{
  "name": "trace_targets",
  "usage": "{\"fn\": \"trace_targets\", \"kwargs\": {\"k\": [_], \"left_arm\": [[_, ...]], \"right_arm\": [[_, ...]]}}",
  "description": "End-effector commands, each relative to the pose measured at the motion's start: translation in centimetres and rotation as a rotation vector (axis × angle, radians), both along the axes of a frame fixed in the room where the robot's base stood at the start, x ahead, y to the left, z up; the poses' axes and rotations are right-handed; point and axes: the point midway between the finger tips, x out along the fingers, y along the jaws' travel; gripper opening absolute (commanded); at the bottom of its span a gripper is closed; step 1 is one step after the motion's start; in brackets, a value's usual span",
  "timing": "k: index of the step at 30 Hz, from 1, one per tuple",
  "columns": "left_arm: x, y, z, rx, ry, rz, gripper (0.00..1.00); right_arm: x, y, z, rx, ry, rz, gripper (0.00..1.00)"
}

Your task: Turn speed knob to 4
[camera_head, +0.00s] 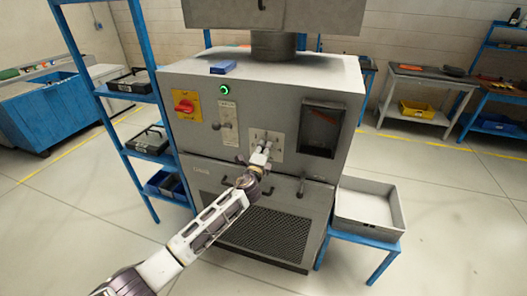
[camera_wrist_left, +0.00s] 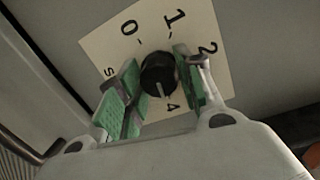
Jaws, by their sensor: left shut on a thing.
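The black speed knob (camera_wrist_left: 157,72) sits on a cream dial plate (camera_wrist_left: 95,45) in the left wrist view, with 0, 1, 2, 4 and 5 visible. The 3 is hidden behind a finger. The knob's pale pointer line points down in the picture, roughly towards the 4. My left gripper (camera_wrist_left: 158,85) has its green-padded fingers on either side of the knob and is shut on it. In the head view my left gripper (camera_head: 261,156) is at the dial plate (camera_head: 277,140) on the grey machine's front; the knob is not clear there. My right gripper is not in view.
The grey machine (camera_head: 345,80) also carries a red switch on a yellow plate (camera_head: 186,105), a green-lit button (camera_head: 224,89), a lever (camera_head: 227,126) and a dark recessed panel (camera_head: 321,130). A grey tray (camera_head: 370,224) stands at right, a blue shelf (camera_head: 128,95) at left.

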Motion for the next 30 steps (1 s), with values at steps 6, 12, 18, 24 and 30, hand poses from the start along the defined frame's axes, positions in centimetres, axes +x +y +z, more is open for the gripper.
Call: {"fn": "trace_targets", "kwargs": {"k": [6,12,18,24,30], "left_arm": [[-0.01,0.03,-0.15,0.039,-0.010,0.001,0.12],[-0.01,0.03,-0.16,0.043,-0.011,0.000,0.12],[-0.01,0.03,-0.15,0.042,-0.011,0.001,0.41],[-0.01,0.01,-0.09,0.041,-0.012,0.000,0.58],[-0.01,-0.01,-0.04,0.040,-0.013,0.000,0.58]], "right_arm": [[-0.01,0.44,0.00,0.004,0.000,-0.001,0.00],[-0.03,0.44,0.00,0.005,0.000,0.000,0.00],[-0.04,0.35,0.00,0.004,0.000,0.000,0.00],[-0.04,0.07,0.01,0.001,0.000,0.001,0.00],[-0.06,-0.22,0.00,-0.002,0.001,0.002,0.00]]}}
